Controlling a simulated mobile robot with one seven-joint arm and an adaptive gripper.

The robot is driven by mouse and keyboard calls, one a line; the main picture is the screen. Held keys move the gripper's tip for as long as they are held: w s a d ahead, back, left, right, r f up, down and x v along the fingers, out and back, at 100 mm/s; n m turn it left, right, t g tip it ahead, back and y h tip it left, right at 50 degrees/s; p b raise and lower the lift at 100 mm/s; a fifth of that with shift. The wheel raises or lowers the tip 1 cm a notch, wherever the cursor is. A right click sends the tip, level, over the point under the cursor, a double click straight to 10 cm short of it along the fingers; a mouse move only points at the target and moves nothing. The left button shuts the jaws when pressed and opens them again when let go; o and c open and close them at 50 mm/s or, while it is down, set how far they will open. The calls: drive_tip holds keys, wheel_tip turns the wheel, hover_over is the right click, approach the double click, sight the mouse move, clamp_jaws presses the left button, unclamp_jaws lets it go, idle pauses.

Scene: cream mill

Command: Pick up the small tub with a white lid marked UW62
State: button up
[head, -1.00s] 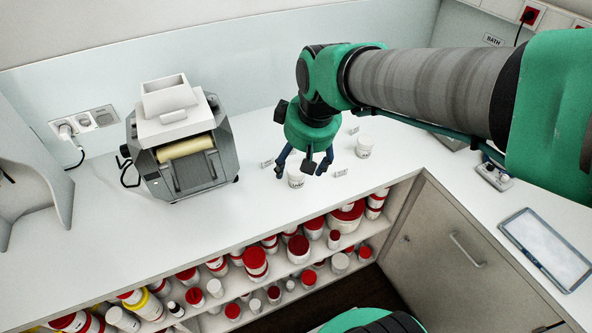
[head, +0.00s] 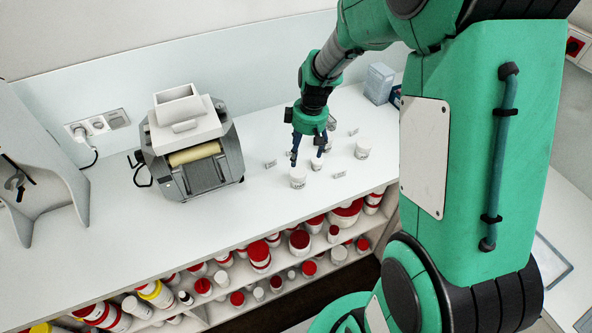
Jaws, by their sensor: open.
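Three small white-lidded tubs stand on the white counter. The front tub (head: 298,179) is below and left of my gripper, a smaller tub (head: 317,163) is at my right fingertip, and another tub (head: 362,150) stands apart to the right. Their markings are too small to read, so I cannot tell which is UW62. My gripper (head: 308,158) points down with its fingers apart and nothing visibly held. It is close over the smaller tub; I cannot tell whether the fingers straddle it or touch it.
A grey mill (head: 195,150) with a cream roller stands left of the tubs. Small label cards (head: 339,175) lie around the tubs. A blue-white box (head: 379,83) stands at the back right. Shelves below the counter (head: 110,225) hold red-lidded jars. The counter front between mill and tubs is clear.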

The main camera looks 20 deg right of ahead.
sight(299, 171)
drive_tip(key=shift+w+d+f, duration=0.1)
drive_tip(key=shift+w+f, duration=0.05)
drive_tip(key=shift+f, duration=0.15)
drive_tip(key=f, duration=0.5)
drive_tip(key=f+b, duration=0.1)
drive_tip(key=f, duration=0.1)
drive_tip(key=shift+w+a+f, duration=0.25)
drive_tip(key=shift+w+f, duration=0.2)
drive_tip(key=shift+f, duration=0.3)
drive_tip(key=shift+f, duration=0.15)
drive_tip(key=shift+w+a+f+b, duration=0.15)
drive_tip(key=shift+w+f+b, duration=0.05)
drive_tip(key=shift+f, duration=1.05)
drive_tip(key=shift+w+a+f+b, duration=0.1)
drive_tip(key=shift+w+f+b, duration=0.1)
drive_tip(key=shift+f, duration=1)
drive_tip(key=shift+c, duration=0.5)
